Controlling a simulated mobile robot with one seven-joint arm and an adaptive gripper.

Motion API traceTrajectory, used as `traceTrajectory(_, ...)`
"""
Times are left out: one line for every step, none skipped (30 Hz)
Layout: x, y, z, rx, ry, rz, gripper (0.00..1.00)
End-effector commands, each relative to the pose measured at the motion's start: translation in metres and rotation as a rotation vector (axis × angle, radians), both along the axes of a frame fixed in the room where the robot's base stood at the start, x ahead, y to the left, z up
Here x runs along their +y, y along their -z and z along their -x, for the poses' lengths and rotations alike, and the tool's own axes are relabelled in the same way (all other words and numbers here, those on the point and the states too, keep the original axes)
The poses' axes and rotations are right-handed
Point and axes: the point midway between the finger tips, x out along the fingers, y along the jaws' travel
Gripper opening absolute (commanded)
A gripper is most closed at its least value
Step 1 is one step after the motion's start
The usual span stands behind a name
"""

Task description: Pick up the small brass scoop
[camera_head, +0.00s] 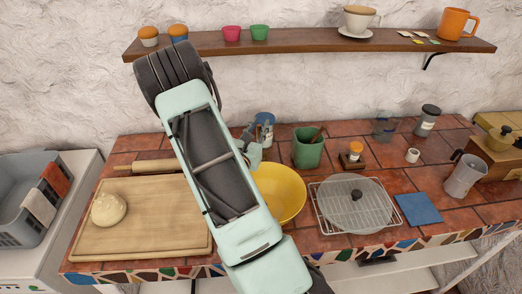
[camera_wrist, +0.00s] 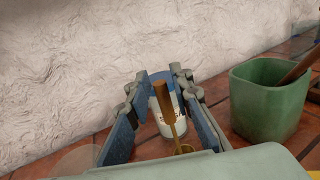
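The small brass scoop (camera_wrist: 173,127) shows in the wrist view with its brown handle up and its bowl low, partly cut off by my gripper's body. It lies between the two fingers of my gripper (camera_wrist: 160,79) in the picture. The fingers are apart with a visible gap on each side of the handle, so the gripper is open. I cannot tell how far the scoop is from the fingers or what supports it. In the head view my gripper (camera_head: 250,144) is partly hidden behind my arm, and I cannot make out the scoop there.
A white and blue tin (camera_wrist: 165,112) stands directly behind the scoop. A green pot (camera_head: 308,149) holding a brown handle stands to the right. A yellow bowl (camera_head: 284,193) is nearer the front. A rolling pin (camera_head: 146,166) and board (camera_head: 150,235) lie left. The wall is close behind.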

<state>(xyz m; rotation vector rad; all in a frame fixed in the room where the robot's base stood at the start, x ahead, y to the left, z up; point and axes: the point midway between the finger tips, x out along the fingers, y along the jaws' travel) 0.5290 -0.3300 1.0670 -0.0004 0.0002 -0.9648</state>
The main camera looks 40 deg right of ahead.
Motion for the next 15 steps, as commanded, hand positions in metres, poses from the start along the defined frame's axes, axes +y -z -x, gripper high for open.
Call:
traceTrajectory(0.0001, -0.0001, 0.0, 0.0, 0.0, 0.0, 0.13)
traceTrajectory(0.0001, -0.0001, 0.0, 0.0, 0.0, 0.0, 0.09)
traceTrajectory(0.0002, -0.0002, 0.0, 0.0, 0.0, 0.0, 0.05)
traceTrajectory(0.0002, -0.0002, 0.0, 0.0, 0.0, 0.0, 0.02)
traceTrajectory(0.0002, -0.0002, 0.0, 0.0, 0.0, 0.0, 0.0)
traceTrajectory(0.0002, -0.0002, 0.0, 0.0, 0.0, 0.0, 0.0)
traceTrajectory(0.0002, -0.0002, 0.0, 0.0, 0.0, 0.0, 0.0)
traceTrajectory(0.0002, -0.0002, 0.0, 0.0, 0.0, 0.0, 0.0)
traceTrajectory(0.0001, -0.0008, 0.0, -0.002, 0.0, 0.001, 0.0)
traceTrajectory(0.0001, -0.0008, 0.0, -0.002, 0.0, 0.001, 0.0)
traceTrajectory(0.0001, -0.0009, 0.0, -0.002, 0.0, 0.001, 0.0)
traceTrajectory(0.0001, -0.0009, 0.0, -0.002, 0.0, 0.001, 0.0)
traceTrajectory(0.0001, -0.0009, 0.0, -0.002, 0.0, 0.001, 0.0)
traceTrajectory(0.0001, -0.0009, 0.0, -0.002, 0.0, 0.001, 0.0)
traceTrajectory(0.0001, -0.0011, 0.0, -0.002, 0.0, 0.001, 0.0)
